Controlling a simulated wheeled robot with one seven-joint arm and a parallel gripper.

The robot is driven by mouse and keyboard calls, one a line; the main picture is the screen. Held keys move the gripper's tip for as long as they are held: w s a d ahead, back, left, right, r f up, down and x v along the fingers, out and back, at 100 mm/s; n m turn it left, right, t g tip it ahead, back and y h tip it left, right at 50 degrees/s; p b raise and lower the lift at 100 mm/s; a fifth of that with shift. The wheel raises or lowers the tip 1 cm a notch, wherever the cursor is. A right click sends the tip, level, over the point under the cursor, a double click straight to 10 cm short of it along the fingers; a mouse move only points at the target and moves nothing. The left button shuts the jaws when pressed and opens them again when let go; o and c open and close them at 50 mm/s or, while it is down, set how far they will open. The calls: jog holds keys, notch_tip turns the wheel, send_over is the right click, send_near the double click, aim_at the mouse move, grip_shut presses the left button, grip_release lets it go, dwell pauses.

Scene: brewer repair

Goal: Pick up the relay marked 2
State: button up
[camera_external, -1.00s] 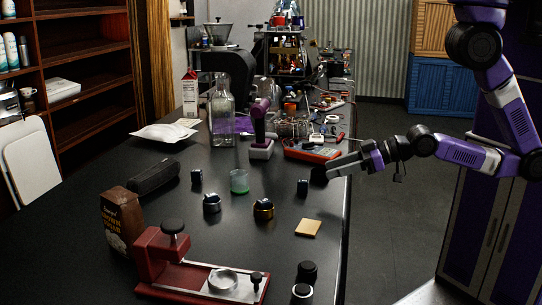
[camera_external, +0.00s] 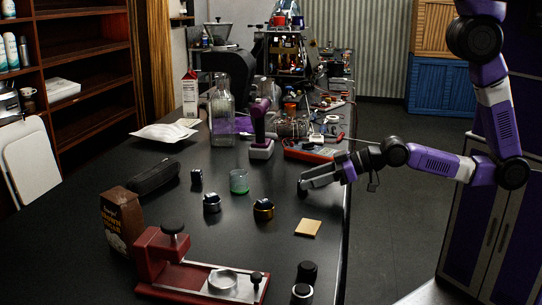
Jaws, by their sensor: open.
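Two small dark upright blocks that look like the relays stand on the black table. One block (camera_external: 196,177) is at the middle left, clear of my arm. The other is at the right, largely hidden by the fingers of my gripper (camera_external: 306,182). No number can be read on either block at this size. My gripper is open, reaching in from the right, low over the table with its fingertips at the right block. I cannot tell whether the fingers are around it or in front of it.
A green-based glass cup (camera_external: 239,182), two round metal-and-black parts (camera_external: 263,209) and a tan square pad (camera_external: 308,228) stand near. A red device (camera_external: 205,279) is in front. A red multimeter (camera_external: 310,154) lies behind my gripper. The table's right edge runs beneath my arm.

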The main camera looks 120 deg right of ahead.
grip_shut()
